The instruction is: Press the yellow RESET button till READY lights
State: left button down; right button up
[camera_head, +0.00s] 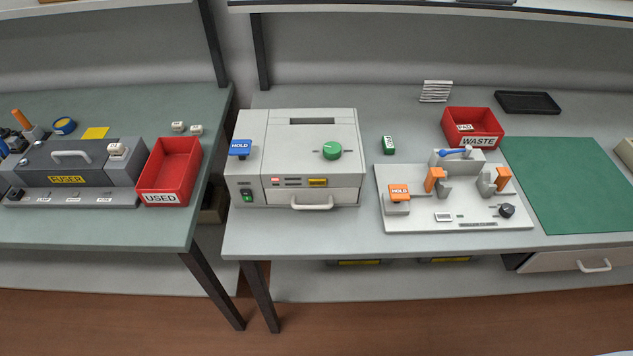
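A light grey machine (291,130) stands on the right-hand bench. A small yellow button (318,182) is on its front panel, above the drawer; its lettering is too small to read. To its left a red indicator (275,180) looks lit, and the small labels or indicators between them look dark. I cannot read a READY label. Nothing touches the yellow button. Neither of my grippers is in view.
The machine has a blue HOLD lever (240,148), a green knob (332,150), a green switch (248,197) and a drawer handle (311,203). A fixture plate (400,222) stands close on its right. A gap separates the left bench (110,232).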

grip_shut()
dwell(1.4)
